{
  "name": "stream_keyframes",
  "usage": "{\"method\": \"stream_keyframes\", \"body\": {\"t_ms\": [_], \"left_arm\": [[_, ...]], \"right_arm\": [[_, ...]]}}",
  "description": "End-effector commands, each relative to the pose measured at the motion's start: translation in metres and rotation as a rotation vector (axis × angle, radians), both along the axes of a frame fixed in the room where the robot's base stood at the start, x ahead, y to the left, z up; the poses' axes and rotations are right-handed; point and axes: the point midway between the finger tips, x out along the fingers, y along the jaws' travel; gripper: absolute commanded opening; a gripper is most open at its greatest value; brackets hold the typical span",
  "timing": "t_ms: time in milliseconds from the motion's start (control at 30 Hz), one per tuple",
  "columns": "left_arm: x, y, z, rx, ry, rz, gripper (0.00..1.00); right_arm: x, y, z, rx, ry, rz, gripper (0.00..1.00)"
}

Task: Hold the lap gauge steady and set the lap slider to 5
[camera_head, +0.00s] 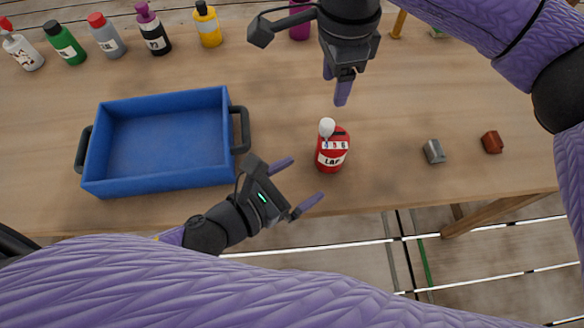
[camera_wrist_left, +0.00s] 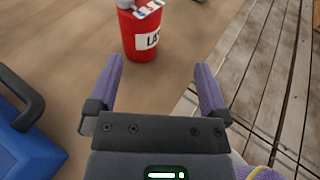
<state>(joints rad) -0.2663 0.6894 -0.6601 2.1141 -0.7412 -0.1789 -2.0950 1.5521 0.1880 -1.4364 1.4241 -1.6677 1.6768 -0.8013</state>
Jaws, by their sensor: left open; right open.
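The red lap gauge (camera_head: 331,156) stands upright on the wooden table, with a white label reading LAP and a white-topped slider (camera_head: 327,128) at the left of its numbered top scale. The gauge also shows in the left wrist view (camera_wrist_left: 146,38), ahead of the fingers, its top cut off. My left gripper (camera_head: 302,183) is open and empty, at the table's front edge, below and left of the gauge and apart from it. My right gripper (camera_head: 336,88) is open and empty above the gauge, its fingers pointing down; they overlap in this view.
A blue tray (camera_head: 165,187) with dark handles stands left of the gauge. A grey block (camera_head: 434,151) and a reddish-brown block (camera_head: 492,142) lie to the right. Several bottles (camera_head: 153,28) line the back. The table's front edge is close below the gauge.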

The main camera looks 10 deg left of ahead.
Motion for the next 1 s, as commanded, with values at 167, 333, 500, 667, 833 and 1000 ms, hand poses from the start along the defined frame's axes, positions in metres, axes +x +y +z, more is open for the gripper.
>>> {"method": "stream_keyframes", "body": {"t_ms": [167,333,500,667,833,1000], "left_arm": [[0.022,0.003,-0.011,0.062,0.099,0.107,1.00],[0.039,-0.006,-0.021,0.076,0.124,0.121,1.00],[0.070,-0.026,-0.037,0.075,0.123,0.120,1.00],[0.092,-0.040,-0.048,0.075,0.125,0.119,1.00],[0.100,-0.046,-0.053,0.076,0.125,0.118,1.00],[0.100,-0.046,-0.053,0.076,0.125,0.118,1.00]], "right_arm": [[0.000,0.000,0.000,0.000,0.000,0.000,0.59],[0.000,0.000,0.000,0.000,0.000,0.000,0.59],[0.000,0.000,0.000,0.000,0.000,0.000,0.59],[0.000,0.000,0.000,0.000,0.000,0.000,0.59],[0.000,0.000,0.000,0.000,0.000,0.000,0.59],[0.000,0.000,0.000,0.000,0.000,0.000,0.59]]}}
